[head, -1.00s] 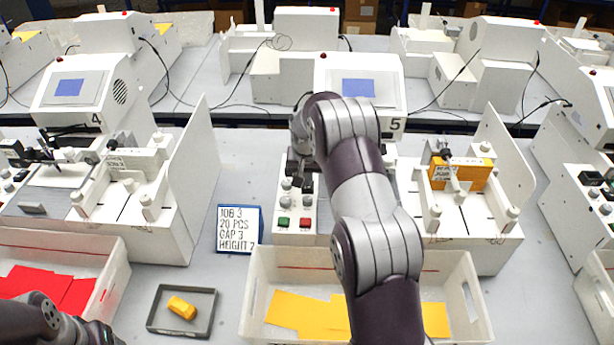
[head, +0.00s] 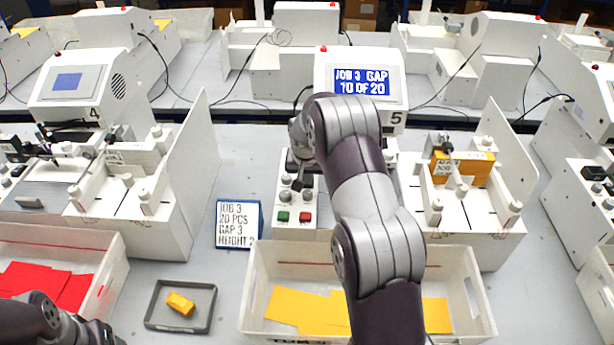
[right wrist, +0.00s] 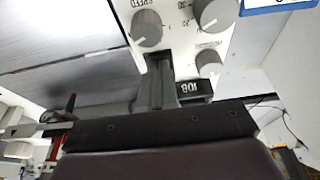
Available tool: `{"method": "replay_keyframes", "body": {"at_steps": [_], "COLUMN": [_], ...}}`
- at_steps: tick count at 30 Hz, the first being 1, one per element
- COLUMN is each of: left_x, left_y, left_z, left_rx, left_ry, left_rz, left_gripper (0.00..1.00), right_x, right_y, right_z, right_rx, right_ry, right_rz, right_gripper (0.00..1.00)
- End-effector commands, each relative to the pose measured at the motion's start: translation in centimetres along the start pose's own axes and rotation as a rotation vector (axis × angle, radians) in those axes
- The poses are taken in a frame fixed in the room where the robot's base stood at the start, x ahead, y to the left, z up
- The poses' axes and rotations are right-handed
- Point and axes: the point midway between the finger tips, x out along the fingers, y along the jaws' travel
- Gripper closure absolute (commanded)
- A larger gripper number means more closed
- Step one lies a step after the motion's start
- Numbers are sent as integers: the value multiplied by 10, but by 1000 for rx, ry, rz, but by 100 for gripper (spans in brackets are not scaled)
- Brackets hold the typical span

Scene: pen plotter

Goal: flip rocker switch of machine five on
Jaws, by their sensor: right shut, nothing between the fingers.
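Machine five (head: 396,118) stands at the centre, and its screen (head: 362,80) is lit with "JOB 3 GAP 10 OF 20". Its control panel (head: 296,226) has grey knobs, a green button and a red button. My right gripper (head: 297,184) is at the upper part of this panel, partly behind my arm. In the right wrist view its shut, empty fingers (right wrist: 159,82) are at the panel between grey knobs, beside a black piece marked "JOB" (right wrist: 193,90). The rocker switch cannot be made out. My left arm shows at lower left; its gripper is out of view.
A job card (head: 238,224) stands left of the panel. A white bin (head: 262,290) with yellow sheets is in front, and a grey tray (head: 150,318) with a yellow block lies to its left. Machine four (head: 70,95) is at the left.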

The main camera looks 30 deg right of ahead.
Motion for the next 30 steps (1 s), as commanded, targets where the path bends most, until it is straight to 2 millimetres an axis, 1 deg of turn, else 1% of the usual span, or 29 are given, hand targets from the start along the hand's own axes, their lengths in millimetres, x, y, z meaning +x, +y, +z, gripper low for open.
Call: {"method": "replay_keyframes", "body": {"at_steps": [8, 16, 19, 23, 26, 27, 29, 30], "left_x": [-6, -6, -9, -24, -41, -28, -18, -15], "left_y": [0, 0, 0, 0, 0, 0, 0, 0], "left_z": [-1, -1, -1, -3, -5, -4, -2, -1], "left_rx": [0, 0, 0, 0, 0, 0, 0, 0], "left_ry": [0, 0, 0, 0, 0, 1, 0, -1], "left_rz": [0, 0, 0, 0, 0, 0, 0, 0], "left_gripper": [33, 33, 33, 33, 33, 33, 33, 33], "right_x": [-3, -2, -6, -26, -50, -49, -61, -71], "right_y": [0, 0, 0, 1, 2, 2, 1, 1], "right_z": [-13, -14, -15, -20, -27, -22, -17, -14], "right_rx": [1, 1, 1, 0, -1, -2, -2, -2], "right_ry": [1, -1, 0, 1, 1, 2, 3, 2], "right_rz": [0, 0, 0, -1, -2, -2, -2, -2], "right_gripper": [100, 100, 100, 100, 100, 100, 100, 100]}}
